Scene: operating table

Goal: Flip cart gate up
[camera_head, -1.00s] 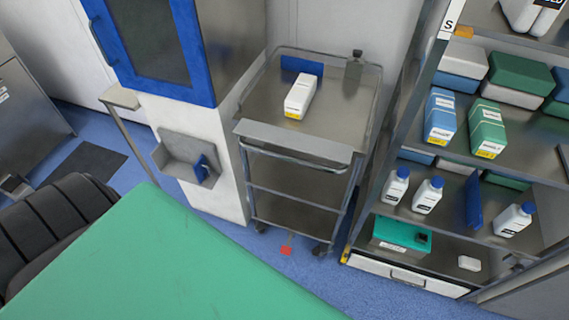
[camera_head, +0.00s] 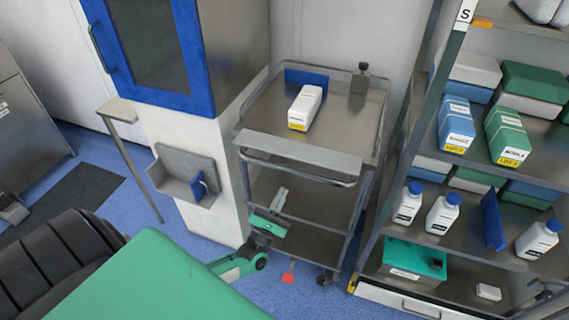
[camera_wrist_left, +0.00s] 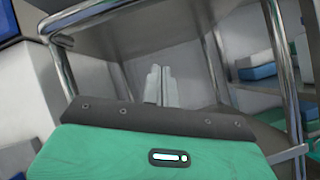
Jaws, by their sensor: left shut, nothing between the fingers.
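The steel cart (camera_head: 330,95) stands beside the white cabinet. Its gate, a flat grey panel (camera_head: 300,152), runs along the front edge of the top shelf and lies about flat, not standing up. A bar handle (camera_head: 300,177) curves just below it. My left gripper (camera_head: 282,193) is below the gate and handle, in front of the cart's lower shelves, apart from the gate. Its fingers are shut and empty, pointing up. In the left wrist view the shut fingers (camera_wrist_left: 160,86) show between the cart's posts, under a grey surface. My right gripper is not in view.
A stocked shelf rack (camera_head: 410,170) stands close on the right. A wall-mounted tray (camera_head: 183,160) hangs left of the cart.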

